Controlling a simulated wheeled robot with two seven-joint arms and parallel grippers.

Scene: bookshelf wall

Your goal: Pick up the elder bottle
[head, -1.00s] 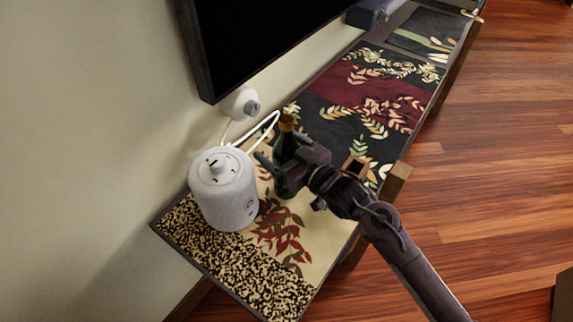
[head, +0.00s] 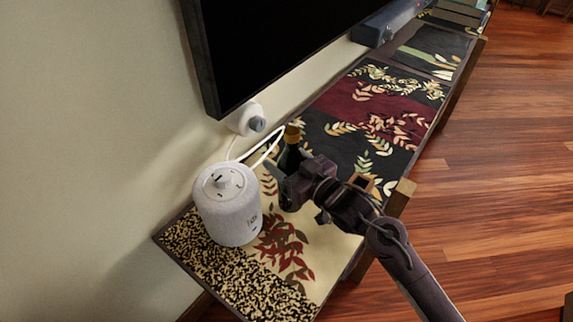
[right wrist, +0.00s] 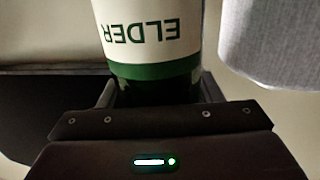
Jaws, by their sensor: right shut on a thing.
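The elder bottle is dark green with a gold-brown top (head: 292,134) and stands upright on the patterned bench behind my gripper in the head view. In the right wrist view its white label with the word ELDER upside down and a green band (right wrist: 150,40) fill the upper middle. My right gripper (head: 287,183) is shut on the bottle, its fingers on either side of the dark glass below the label. The lower part of the bottle is largely hidden by the gripper in the head view. My left gripper is not in view.
A white cylindrical speaker (head: 228,205) stands close to the left of the bottle. A white cable runs from it to a wall socket plug (head: 247,119). A black screen (head: 270,45) hangs above the bench (head: 375,105).

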